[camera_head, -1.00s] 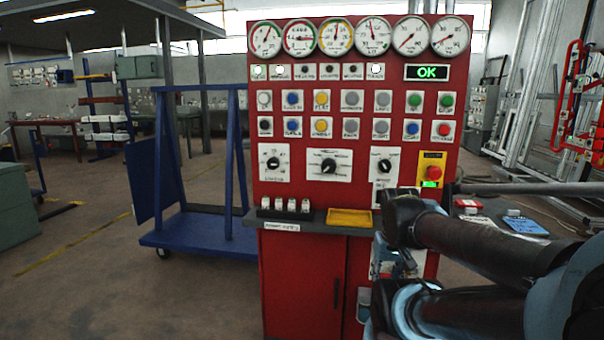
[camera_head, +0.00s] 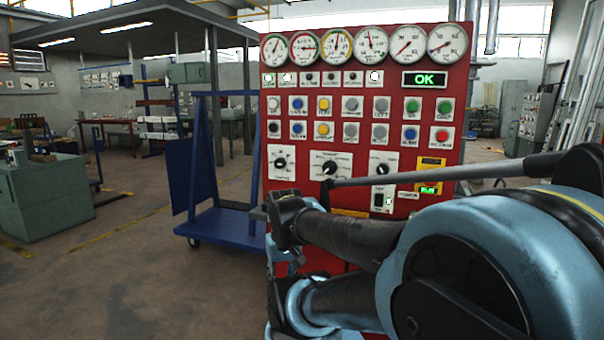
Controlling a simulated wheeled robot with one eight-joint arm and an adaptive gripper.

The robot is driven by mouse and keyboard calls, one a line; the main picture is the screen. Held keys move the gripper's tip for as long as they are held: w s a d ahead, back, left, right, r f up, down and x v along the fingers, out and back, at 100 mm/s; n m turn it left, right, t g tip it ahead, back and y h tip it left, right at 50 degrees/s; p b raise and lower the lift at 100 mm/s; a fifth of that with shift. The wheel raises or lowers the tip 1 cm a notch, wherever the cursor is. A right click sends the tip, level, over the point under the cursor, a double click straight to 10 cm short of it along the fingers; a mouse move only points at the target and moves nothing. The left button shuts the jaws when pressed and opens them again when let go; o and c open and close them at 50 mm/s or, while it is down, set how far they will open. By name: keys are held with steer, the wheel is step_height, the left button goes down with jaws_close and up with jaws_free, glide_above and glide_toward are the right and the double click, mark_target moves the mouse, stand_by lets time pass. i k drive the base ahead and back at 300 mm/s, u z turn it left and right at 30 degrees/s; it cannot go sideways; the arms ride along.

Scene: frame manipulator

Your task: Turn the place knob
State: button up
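The red control panel (camera_head: 350,85) stands in front of me. Three black knobs on white plates sit in its lower row: a left knob (camera_head: 280,162), a middle knob (camera_head: 330,168) on a wider plate, and a right knob (camera_head: 382,169). All three show clear of my arm. My arm reaches in from the right, and its dark links cross in front of the panel's lower part. I cannot make out my gripper's fingers, so its distance from the knobs and its opening do not show.
Several gauges and rows of coloured buttons fill the panel above the knobs. A green OK display (camera_head: 426,79) is lit. A blue cart (camera_head: 222,228) stands left of the panel.

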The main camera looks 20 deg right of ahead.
mark_target(330, 167)
steer(key=k, duration=1.3)
steer(key=u, duration=0.3)
steer(key=i, duration=1)
steer(key=u, duration=0.05)
